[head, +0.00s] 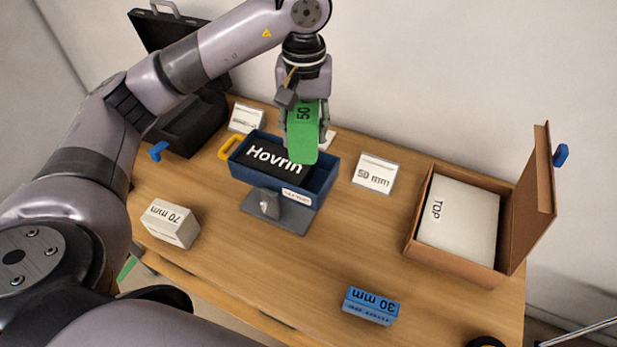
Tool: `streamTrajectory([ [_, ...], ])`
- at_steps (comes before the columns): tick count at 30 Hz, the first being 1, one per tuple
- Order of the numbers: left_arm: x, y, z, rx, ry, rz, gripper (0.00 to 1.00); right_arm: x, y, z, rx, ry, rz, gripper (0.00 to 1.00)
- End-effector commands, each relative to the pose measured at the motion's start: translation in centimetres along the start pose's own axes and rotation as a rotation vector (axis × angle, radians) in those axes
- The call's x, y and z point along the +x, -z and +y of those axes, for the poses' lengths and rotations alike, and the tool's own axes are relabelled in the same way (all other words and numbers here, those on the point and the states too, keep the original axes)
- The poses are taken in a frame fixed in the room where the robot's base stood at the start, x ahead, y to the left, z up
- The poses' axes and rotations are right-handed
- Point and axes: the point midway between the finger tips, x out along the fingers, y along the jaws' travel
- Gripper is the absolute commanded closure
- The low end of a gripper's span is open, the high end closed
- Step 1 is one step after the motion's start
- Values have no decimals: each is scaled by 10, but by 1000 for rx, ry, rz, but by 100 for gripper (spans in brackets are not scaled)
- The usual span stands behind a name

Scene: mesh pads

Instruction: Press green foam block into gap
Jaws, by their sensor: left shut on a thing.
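The green foam block (302,142), with "50" on it, is held upright in my left gripper (303,122), which is shut on it. The block is above the right part of a blue box (311,187). Inside the box a black item (266,160) marked "Hovrin" fills the left part. The gap in the box is largely hidden behind the green block, so I cannot tell whether the block's lower end has entered it. My right gripper is not in view.
A white 70 mm block (171,224) and a blue 30 mm block (370,305) lie on the wooden table (270,275). A "50 mm" card (374,173) lies right of the box. An open brown box (458,268) stands at right, a black case (190,120) at back left.

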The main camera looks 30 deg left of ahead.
Motion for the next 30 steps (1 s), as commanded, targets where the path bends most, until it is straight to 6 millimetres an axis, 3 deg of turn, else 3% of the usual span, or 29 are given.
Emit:
streamTrajectory([
  [6,56,-2,-2,0,6,-6,82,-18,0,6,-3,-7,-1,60],
  [10,81,-1,-2,0,5,-4,82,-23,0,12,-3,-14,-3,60],
  [24,134,0,-1,-1,3,-1,82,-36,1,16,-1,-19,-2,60],
  [30,137,0,-1,0,2,1,82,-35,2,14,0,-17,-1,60],
])
